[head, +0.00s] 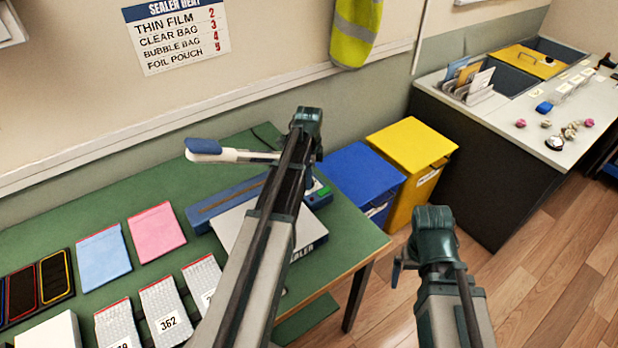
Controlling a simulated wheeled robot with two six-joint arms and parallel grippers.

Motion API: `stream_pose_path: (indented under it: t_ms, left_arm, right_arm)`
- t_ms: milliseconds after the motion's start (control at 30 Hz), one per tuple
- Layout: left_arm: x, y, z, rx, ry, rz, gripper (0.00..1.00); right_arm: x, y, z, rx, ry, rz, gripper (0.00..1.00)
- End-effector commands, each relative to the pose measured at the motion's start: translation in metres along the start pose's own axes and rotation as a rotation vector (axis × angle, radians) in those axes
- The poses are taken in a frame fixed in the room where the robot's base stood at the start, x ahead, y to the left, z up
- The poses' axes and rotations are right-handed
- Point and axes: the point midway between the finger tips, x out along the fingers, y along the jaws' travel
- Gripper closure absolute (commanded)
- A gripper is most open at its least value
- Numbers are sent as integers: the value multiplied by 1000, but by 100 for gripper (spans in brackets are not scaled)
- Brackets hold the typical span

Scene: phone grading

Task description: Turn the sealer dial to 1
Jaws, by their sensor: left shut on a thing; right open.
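The sealer (236,226) stands on the green table, with a pale body, a long blue bar and a raised white lever (240,155) with a blue grip. A blue control panel (321,198) with a small green light is at its right end. My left gripper (311,180) reaches down over this panel and is shut on the dial there. My forearm hides most of the jaws, the dial and its numbers, so the setting cannot be read. My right gripper (398,271) is open and empty, right of the table in front of the yellow bin.
A heat chart (177,35) hangs on the wall. Pouches, bubble bags (163,308) and phones (55,276) lie on the green table (180,262). Blue (362,172) and yellow (412,143) bins stand right of it. The floor (545,285) at right is clear.

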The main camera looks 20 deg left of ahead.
Motion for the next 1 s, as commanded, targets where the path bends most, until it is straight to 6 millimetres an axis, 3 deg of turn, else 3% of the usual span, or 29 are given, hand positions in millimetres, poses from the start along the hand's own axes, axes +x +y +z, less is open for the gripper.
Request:
stream_pose_path:
  t_ms: [467,1000]
  left_arm:
    - [0,0,0,-109,0,0,100]
    - [0,0,0,-600,0,0,100]
  right_arm:
    - [0,0,0,0,0,0,0]
    - [0,0,0,0,0,0,0]
